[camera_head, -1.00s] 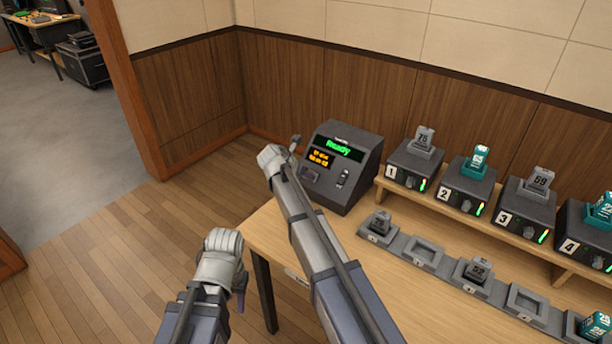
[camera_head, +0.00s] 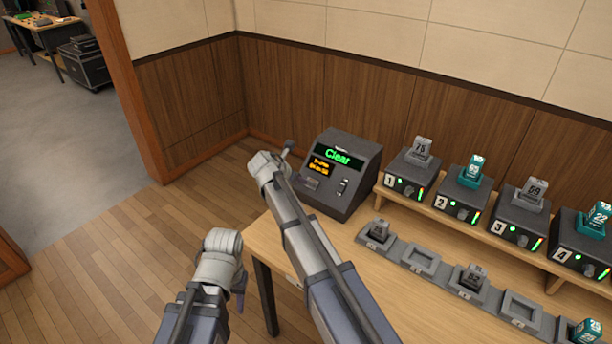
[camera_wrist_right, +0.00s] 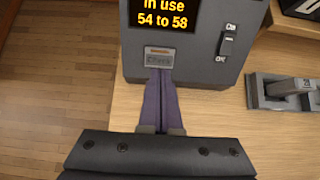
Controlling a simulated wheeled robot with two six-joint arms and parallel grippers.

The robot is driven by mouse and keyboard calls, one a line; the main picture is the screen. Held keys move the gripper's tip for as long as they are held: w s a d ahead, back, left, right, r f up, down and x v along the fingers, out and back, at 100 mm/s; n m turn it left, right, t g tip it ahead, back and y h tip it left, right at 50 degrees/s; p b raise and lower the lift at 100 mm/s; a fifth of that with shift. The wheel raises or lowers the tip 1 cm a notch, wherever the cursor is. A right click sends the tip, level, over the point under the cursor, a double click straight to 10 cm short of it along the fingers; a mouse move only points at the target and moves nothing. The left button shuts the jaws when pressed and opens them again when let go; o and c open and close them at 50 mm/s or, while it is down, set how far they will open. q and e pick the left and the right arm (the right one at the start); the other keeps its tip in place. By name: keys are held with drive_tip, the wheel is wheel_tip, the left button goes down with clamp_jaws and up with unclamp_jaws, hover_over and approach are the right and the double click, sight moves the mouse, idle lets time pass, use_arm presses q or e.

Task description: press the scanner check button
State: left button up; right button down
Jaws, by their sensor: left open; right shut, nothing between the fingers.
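The scanner (camera_head: 352,158) is a dark grey box at the table's back left. Its screen reads "Clear" in green, with small orange text below. In the right wrist view the orange text reads "In use 54 to 58". The grey check button (camera_wrist_right: 158,57) is on the scanner's front, below the screen. My left gripper (camera_head: 238,292) hangs open and empty left of the table, over the floor.
An on/off switch (camera_wrist_right: 228,45) sits right of the button. Several numbered units (camera_head: 410,178) holding grey or teal blocks stand on a raised shelf to the right. A row of slots (camera_head: 420,260), some filled, lies in front. The floor at left is clear.

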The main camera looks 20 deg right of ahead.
drive_tip(key=p+v, duration=0.4)
drive_tip(key=v, duration=0.4)
drive_tip(key=shift+f, duration=0.1)
drive_tip(key=s+d+f+m+g+y, duration=0.1)
drive_tip(key=s+f+m+g+y, duration=0.15)
drive_tip(key=s+m, duration=1)
drive_tip(key=s+d+f+m+g+y, duration=0.15)
drive_tip(key=s+f+m+y, duration=0.25)
drive_tip(key=s+m, duration=0.8)
drive_tip(key=s+a+n+g, duration=0.1)
drive_tip(key=s+a, duration=0.4)
drive_tip(key=a, duration=0.7)
drive_tip(key=shift+s+n+g+h, duration=0.3)
drive_tip(key=shift+n+g+h, duration=0.1)
drive_tip(key=shift+n, duration=0.45)
drive_tip(key=shift+r, duration=0.1)
